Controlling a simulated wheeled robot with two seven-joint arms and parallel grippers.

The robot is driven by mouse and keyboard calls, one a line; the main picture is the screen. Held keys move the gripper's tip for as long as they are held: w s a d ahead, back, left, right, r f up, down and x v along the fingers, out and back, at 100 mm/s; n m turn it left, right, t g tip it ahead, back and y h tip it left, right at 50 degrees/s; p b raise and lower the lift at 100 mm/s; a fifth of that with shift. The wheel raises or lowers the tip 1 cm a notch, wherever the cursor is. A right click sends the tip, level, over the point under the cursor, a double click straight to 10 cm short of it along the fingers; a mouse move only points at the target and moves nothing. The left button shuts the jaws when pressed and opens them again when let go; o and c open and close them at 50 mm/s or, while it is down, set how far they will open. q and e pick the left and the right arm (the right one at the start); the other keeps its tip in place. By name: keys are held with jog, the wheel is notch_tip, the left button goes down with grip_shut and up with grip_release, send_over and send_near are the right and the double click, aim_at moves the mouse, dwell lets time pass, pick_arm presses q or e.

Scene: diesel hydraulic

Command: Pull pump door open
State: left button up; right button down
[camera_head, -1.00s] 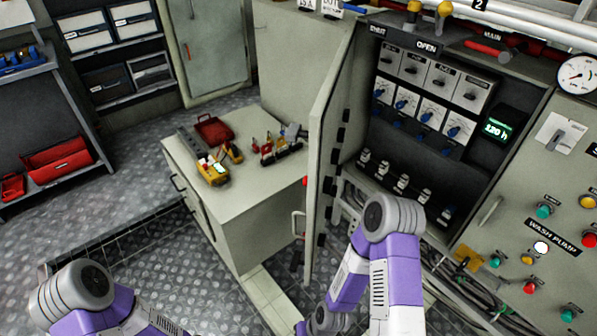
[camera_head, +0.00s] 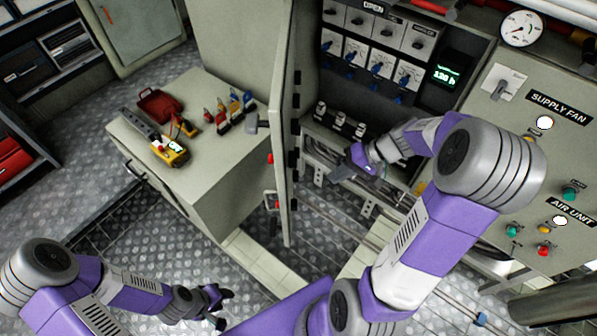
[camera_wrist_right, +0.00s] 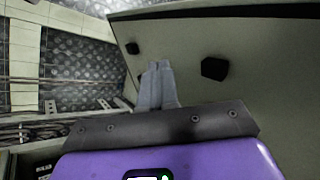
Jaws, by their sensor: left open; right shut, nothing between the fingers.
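The pump door (camera_head: 285,130) is a tall grey-green panel on the left side of the control cabinet (camera_head: 430,60). It stands swung out, seen nearly edge-on, with black blocks along its inner edge and a red-marked handle (camera_head: 270,200) on its outer side. My right gripper (camera_head: 342,172) is on the inner side of the door, in front of the cabinet opening. In the right wrist view its fingers (camera_wrist_right: 157,82) are shut and empty, close to the door's inner face (camera_wrist_right: 240,75); contact cannot be told. My left gripper (camera_head: 222,306) is open and empty above the floor.
A grey workbench (camera_head: 200,130) with a yellow meter (camera_head: 170,152), red case (camera_head: 160,104) and other tools stands left of the door. Pipes and hoses run low in the cabinet. A button panel (camera_head: 540,150) is at right. Patterned floor (camera_head: 150,240) is clear at left.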

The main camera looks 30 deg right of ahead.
pick_arm(q)
notch_tip(320, 180, down, 3)
jog(key=b, duration=0.2)
jog(key=shift+w+r+b, duration=0.1)
jog(key=shift+r+b, duration=0.1)
jog(key=shift+b, duration=0.2)
pick_arm(e)
jog(key=w+a+f, duration=0.3)
jog(key=w+a, duration=0.2)
jog(key=a, duration=0.3)
jog(key=shift+w+a+f+t, duration=0.2)
jog(key=shift+w+a+t, duration=0.2)
